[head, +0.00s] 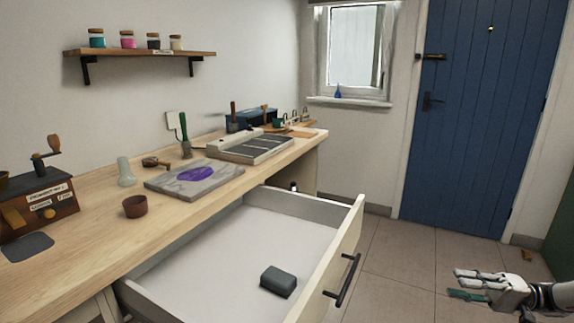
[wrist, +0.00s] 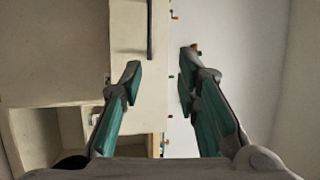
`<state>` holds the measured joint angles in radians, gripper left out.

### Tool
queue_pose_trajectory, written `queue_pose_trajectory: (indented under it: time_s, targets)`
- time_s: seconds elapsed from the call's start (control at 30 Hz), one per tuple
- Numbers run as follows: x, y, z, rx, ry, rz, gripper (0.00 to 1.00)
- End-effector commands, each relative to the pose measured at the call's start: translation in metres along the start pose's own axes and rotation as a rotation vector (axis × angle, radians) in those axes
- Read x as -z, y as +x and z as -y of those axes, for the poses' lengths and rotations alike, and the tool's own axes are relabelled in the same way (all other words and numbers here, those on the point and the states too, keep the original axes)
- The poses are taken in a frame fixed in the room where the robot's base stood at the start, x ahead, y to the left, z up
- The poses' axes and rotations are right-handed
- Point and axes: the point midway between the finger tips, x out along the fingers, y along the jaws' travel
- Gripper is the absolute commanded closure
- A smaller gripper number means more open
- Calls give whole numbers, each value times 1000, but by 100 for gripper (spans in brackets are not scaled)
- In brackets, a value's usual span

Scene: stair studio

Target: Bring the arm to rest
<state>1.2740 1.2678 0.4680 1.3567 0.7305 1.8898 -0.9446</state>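My gripper (head: 461,284) is at the lower right of the head view, out over the tiled floor and to the right of the open drawer (head: 314,257). Its fingers point left and are apart, with nothing between them. In the wrist view my gripper (wrist: 160,72) also shows its two teal-padded fingers spread and empty. The rest of my arm runs out of the head view at the right edge.
The open drawer holds a dark grey block (head: 278,282). The workbench (head: 82,232) bears a marbled slab (head: 160,184), a brown cup (head: 135,207) and a grinder box (head: 40,205). A blue door (head: 470,120) stands behind. The floor (head: 400,270) between drawer and gripper looks clear.

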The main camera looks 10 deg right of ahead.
Motion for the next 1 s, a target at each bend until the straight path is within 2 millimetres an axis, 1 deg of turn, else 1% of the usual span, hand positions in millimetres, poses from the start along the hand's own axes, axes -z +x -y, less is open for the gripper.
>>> queue_pose_trajectory:
  time_s: [0.07,0.37,0.57,0.67,0.77,0.87,0.9,1.0]
  targets:
    - [0,1,1,-2,1,3,70]
    - [1,26,12,-80,59,77,70]
    - [0,52,24,-166,112,149,70]
    - [-2,68,31,-224,146,193,70]
    - [-6,89,41,-300,183,245,70]
    - [-14,115,53,-403,227,308,70]
    - [-19,127,59,-452,245,336,70]
    - [-33,154,73,-585,287,396,70]
